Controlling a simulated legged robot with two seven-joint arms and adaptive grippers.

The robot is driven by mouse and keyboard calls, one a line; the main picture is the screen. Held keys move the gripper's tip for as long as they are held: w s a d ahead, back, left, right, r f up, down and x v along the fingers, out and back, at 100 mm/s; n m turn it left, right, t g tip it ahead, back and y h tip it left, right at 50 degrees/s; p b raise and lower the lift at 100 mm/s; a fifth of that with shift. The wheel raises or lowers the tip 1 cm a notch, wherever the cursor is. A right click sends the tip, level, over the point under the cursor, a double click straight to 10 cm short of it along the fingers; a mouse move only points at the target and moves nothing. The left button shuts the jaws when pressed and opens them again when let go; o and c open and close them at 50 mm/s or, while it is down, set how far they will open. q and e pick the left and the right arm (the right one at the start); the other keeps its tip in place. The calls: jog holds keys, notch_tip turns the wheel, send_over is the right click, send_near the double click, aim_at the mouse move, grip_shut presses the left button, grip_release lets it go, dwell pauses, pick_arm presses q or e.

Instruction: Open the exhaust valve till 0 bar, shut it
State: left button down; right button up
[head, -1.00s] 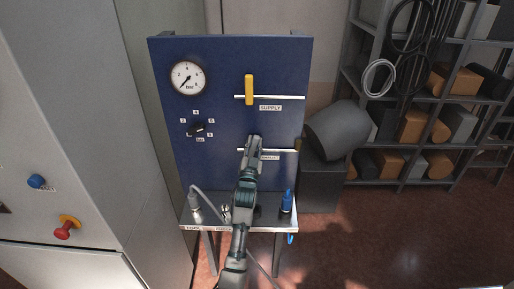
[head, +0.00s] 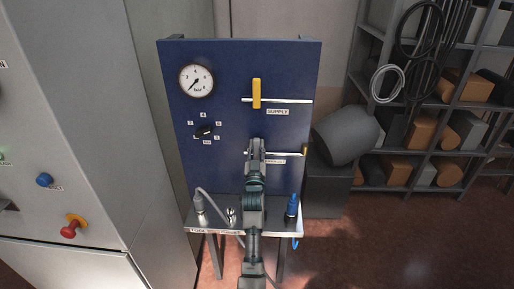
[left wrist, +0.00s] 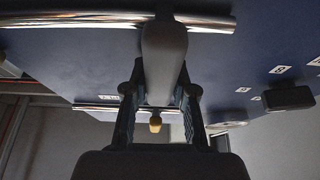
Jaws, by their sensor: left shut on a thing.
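The blue panel (head: 235,125) carries a round pressure gauge (head: 197,80), whose needle points to the lower left, near the low end of the scale. The exhaust valve sits on the lower pipe (head: 290,154), its label partly covered by my gripper. My left gripper (head: 256,146) is at this valve. In the left wrist view my left gripper (left wrist: 158,98) is shut on a grey exhaust valve handle (left wrist: 163,55), which lies between its fingers and crosses the pipe (left wrist: 215,23). My right gripper is not in view.
The yellow supply handle (head: 256,92) stands upright above, across its pipe. A dark selector knob (head: 205,132) is left. A metal shelf (head: 215,231) below bears fittings and a blue tool (head: 293,205). A grey cabinet (head: 90,130) stands left, storage racks (head: 390,187) right.

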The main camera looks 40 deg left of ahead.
pick_arm(q)
jog(key=shift+f, duration=0.2)
jog(key=c, duration=1.1)
grip_release()
jog(key=shift+o, duration=0.9)
jog(key=shift+r, duration=0.15)
jog(key=shift+s, duration=0.1)
jog(key=v, duration=1.2)
